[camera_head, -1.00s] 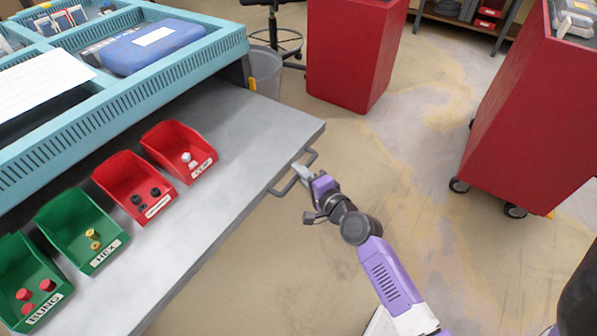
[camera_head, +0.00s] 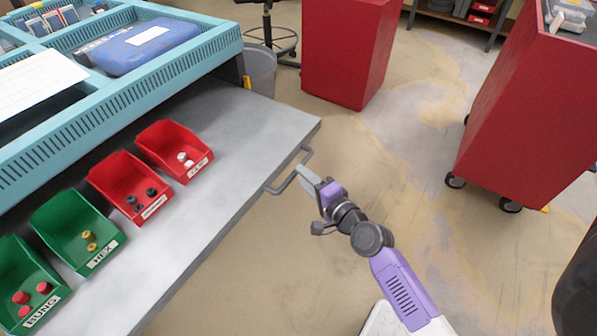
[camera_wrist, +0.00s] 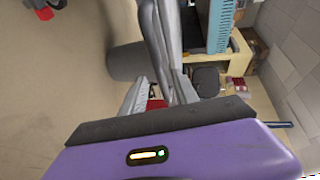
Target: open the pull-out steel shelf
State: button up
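The grey steel shelf (camera_head: 225,150) sticks out well from under the blue-topped bench in the head view. A grey bar handle (camera_head: 280,187) is fixed to its front edge. My gripper (camera_head: 306,175), with grey fingers and a purple body, is just right of the handle with its tips close to it. In the wrist view, my gripper's fingers (camera_wrist: 158,80) stand apart with a gap between them, and I see nothing clearly held. Whether the tips touch the handle cannot be told.
Red bins (camera_head: 128,180) and green bins (camera_head: 75,230) with small parts stand on the shelf. A grey waste bin (camera_head: 262,70) is behind its far corner. Red cabinets (camera_head: 345,50) stand beyond and right. The floor right of the shelf is free.

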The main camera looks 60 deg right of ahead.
jog(key=v, duration=0.3)
jog(key=shift+s+a, duration=0.1)
jog(key=shift+s, duration=0.05)
dwell(0.6)
jog(key=s+a+r+n+y, duration=0.3)
jog(key=s+a+r+n, duration=0.2)
jog(key=s+a+n, duration=0.6)
jog(key=s+a+r+n+y, duration=0.3)
jog(key=s+a+r+n, duration=0.3)
jog(key=s+a+n, duration=0.5)
notch_tip(320, 180, up, 12)
jog(key=w+p, duration=0.1)
jog(key=p, duration=1.1)
jog(key=shift+a+r+m+p, duration=0.2)
jog(key=shift+a+m+p, duration=0.2)
jog(key=shift+a, duration=0.1)
